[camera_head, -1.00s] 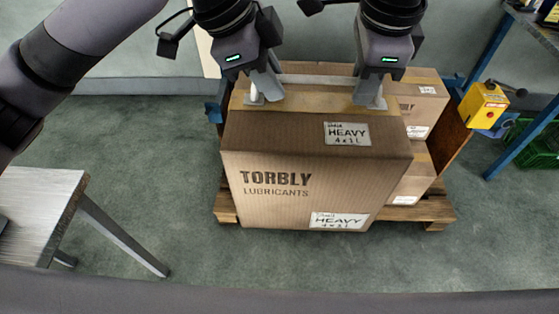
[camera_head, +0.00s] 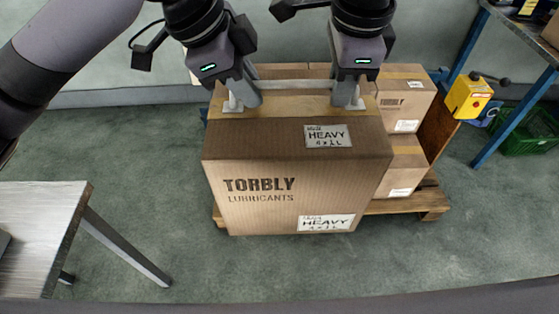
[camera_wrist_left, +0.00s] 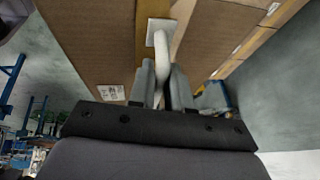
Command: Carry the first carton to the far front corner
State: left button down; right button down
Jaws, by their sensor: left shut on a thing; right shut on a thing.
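A large brown carton (camera_head: 290,180) marked TORBLY LUBRICANTS, with HEAVY labels, is in the middle of the head view. A light handle (camera_head: 296,85) spans its top along a tape strip. My left gripper (camera_head: 240,98) is shut on the left end of the handle. My right gripper (camera_head: 347,98) is shut on the right end. In the left wrist view my left gripper (camera_wrist_left: 163,95) is closed around the pale handle (camera_wrist_left: 165,48), above the carton's top (camera_wrist_left: 95,40). The carton hides much of the pallet (camera_head: 420,203), so I cannot tell its exact clearance.
Other cartons (camera_head: 405,103) are stacked on the pallet behind and to the right. A yellow control box (camera_head: 467,97) and a blue-framed bench (camera_head: 515,115) stand at the right. A metal table (camera_head: 45,225) stands at the left. The floor between table and pallet is clear.

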pick_arm(q)
jog(key=shift+r, duration=0.3)
pick_arm(e)
jog(key=shift+a+r, duration=0.2)
jog(key=shift+r, duration=0.1)
pick_arm(q)
jog(key=shift+f, duration=0.15)
pick_arm(e)
jog(key=shift+w+f, duration=0.1)
jog(key=shift+f, duration=0.05)
